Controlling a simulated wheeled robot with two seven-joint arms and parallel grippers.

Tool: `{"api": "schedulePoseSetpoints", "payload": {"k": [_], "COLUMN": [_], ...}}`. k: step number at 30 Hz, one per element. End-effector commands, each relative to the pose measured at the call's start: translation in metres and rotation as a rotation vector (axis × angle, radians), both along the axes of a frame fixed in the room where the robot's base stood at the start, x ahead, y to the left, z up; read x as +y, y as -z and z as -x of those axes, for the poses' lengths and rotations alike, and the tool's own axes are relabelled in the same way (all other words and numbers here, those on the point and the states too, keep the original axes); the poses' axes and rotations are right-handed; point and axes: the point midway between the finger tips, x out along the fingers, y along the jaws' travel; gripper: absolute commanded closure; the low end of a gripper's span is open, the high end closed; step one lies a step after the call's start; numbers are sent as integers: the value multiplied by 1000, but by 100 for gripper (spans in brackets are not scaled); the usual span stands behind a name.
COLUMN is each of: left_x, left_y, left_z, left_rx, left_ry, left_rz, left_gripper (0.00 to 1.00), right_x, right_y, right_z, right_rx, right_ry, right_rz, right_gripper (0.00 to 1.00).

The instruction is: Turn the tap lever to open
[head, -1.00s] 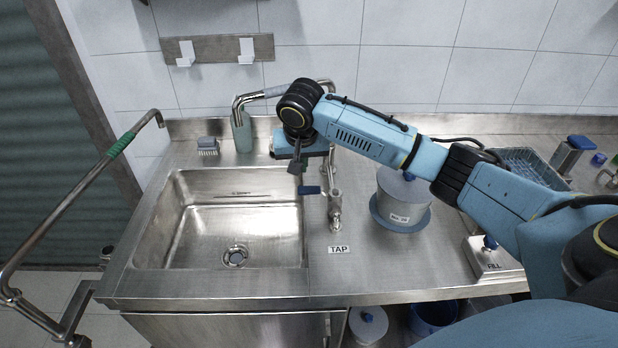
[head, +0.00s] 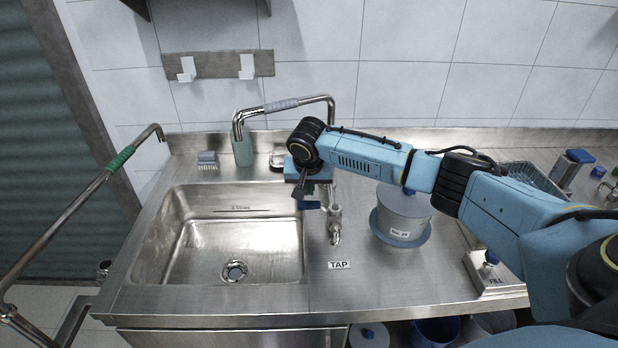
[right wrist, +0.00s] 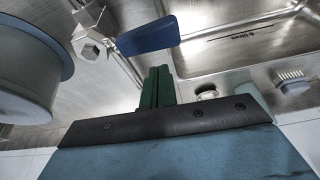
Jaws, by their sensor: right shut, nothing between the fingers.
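The tap (head: 335,225) is a metal fitting on the counter just right of the sink, behind a TAP label (head: 339,265). Its blue lever (head: 309,205) sticks out to the left over the sink's edge. In the right wrist view the lever (right wrist: 148,36) is a flat blue paddle, joined to the metal tap body (right wrist: 92,50). My right gripper (head: 304,191) is over the lever, with its green fingers (right wrist: 157,72) shut and empty. The fingertips are close to the lever; I cannot tell whether they touch. My left gripper is not in view.
The empty steel sink (head: 150,265) lies left of the tap. A lidded grey container (head: 405,213) stands close on the right. A box marked FILL (head: 497,278) is at the front right. A bent metal rail (head: 285,105) rises behind; another rail (head: 90,188) stands left.

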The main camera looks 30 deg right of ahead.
Motion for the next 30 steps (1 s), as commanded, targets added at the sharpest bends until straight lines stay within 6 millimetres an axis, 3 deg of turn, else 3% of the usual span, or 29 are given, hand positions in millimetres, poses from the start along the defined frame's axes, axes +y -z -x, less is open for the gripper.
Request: {"api": "schedulePoseSetpoints", "payload": {"k": [10,30], "left_x": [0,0], "left_y": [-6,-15], "left_z": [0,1], "left_rx": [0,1], "left_ry": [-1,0], "left_rz": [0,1], "left_gripper": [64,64], "right_x": [12,17], "right_y": [0,-1], "right_z": [18,12], "right_rx": [0,0], "right_ry": [-1,-59], "right_rz": [0,0], "right_gripper": [100,100]}}
